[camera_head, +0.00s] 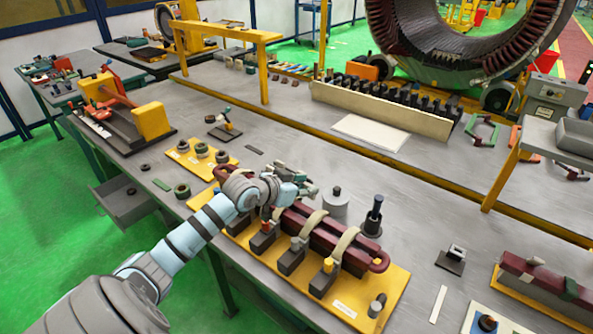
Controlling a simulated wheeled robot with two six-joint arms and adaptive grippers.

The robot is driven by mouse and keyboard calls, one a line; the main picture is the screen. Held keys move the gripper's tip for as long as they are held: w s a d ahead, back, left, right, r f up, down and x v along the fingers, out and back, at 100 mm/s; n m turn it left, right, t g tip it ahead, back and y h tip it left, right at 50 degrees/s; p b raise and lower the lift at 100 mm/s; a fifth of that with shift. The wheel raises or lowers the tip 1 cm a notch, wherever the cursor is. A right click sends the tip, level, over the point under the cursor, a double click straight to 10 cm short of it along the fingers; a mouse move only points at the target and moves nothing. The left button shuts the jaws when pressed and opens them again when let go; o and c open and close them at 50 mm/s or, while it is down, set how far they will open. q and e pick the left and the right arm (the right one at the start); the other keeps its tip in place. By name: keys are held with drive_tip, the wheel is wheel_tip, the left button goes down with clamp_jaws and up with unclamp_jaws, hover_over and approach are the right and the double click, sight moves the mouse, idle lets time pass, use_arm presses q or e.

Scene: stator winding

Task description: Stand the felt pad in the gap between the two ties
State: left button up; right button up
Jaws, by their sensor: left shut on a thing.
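A maroon coil bar (330,240) lies in dark clamp blocks on a yellow base plate (388,300). Two pale beige ties (313,222) and (345,246) wrap around it, with a bare stretch of maroon between them. My left gripper (309,189) is above the far part of the coil, to the upper left of the ties. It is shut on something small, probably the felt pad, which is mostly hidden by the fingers. I cannot make out its shape or tilt. My right gripper is not in view.
A grey cylinder (335,203) and a dark post (373,217) stand just right of the coil. A yellow plate with rings (197,151) lies at left. A second maroon bar (545,280) is at right.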

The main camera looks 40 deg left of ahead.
use_arm(q)
drive_tip(key=shift+n+y, duration=0.5)
drive_tip(key=a+f, duration=0.2)
drive_tip(key=f, duration=0.1)
drive_tip(key=shift+s+a+f, duration=0.15)
drive_tip(key=shift+s+a, duration=0.05)
wheel_tip(320, 180, down, 3)
drive_tip(key=shift+f+b, duration=0.2)
drive_tip(key=shift+b, duration=0.7)
drive_tip(key=shift+f+b, duration=0.65)
drive_tip(key=shift+f, duration=0.35)
drive_tip(key=o, duration=0.9)
